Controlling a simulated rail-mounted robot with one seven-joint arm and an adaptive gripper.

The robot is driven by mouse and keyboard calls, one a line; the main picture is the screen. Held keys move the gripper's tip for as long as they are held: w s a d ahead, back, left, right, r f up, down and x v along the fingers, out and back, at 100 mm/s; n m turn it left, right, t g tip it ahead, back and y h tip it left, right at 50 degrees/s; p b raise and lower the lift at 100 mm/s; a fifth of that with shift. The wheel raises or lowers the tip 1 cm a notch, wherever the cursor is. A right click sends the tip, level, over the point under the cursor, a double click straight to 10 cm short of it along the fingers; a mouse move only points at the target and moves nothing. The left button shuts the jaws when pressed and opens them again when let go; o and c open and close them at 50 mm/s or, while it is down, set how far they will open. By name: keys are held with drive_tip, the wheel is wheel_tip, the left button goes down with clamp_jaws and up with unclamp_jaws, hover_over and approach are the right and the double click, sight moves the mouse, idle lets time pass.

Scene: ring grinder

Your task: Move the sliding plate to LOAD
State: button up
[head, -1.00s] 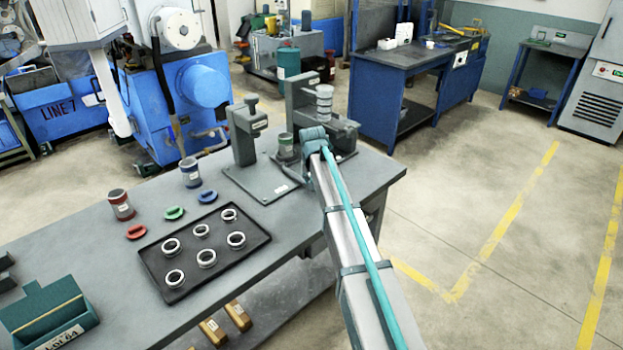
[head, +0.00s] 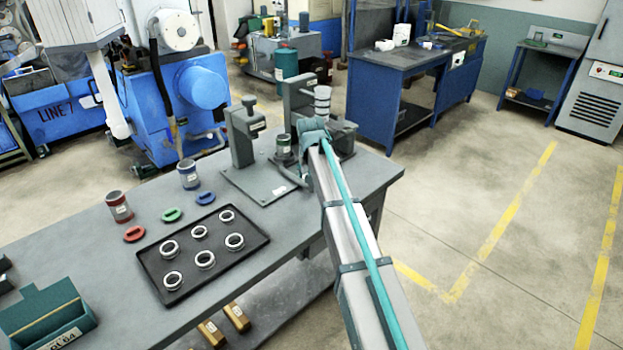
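The grey bench fixture (head: 243,149) stands at the back of the workbench, with uprights on a flat grey base plate (head: 262,187) that carries a small white label. A sliding plate cannot be told apart from the rest of the fixture, and no LOAD marking is readable. A grey-green cylinder (head: 284,145) stands between the uprights. My arm reaches from the lower right to the fixture's right side. The teal end of my arm (head: 314,130) covers part of the fixture there. My fingertips cannot be made out, nor whether they touch anything.
A black tray (head: 207,282) with several metal rings lies on the workbench (head: 110,270). Red (head: 118,206) and blue-grey (head: 188,174) cups and coloured oval pieces stand behind it. A green bin (head: 47,316) is at lower left. Open floor lies right of the bench.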

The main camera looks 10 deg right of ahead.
drive_tip(key=v, duration=0.7)
drive_tip(key=shift+s+r, duration=0.1)
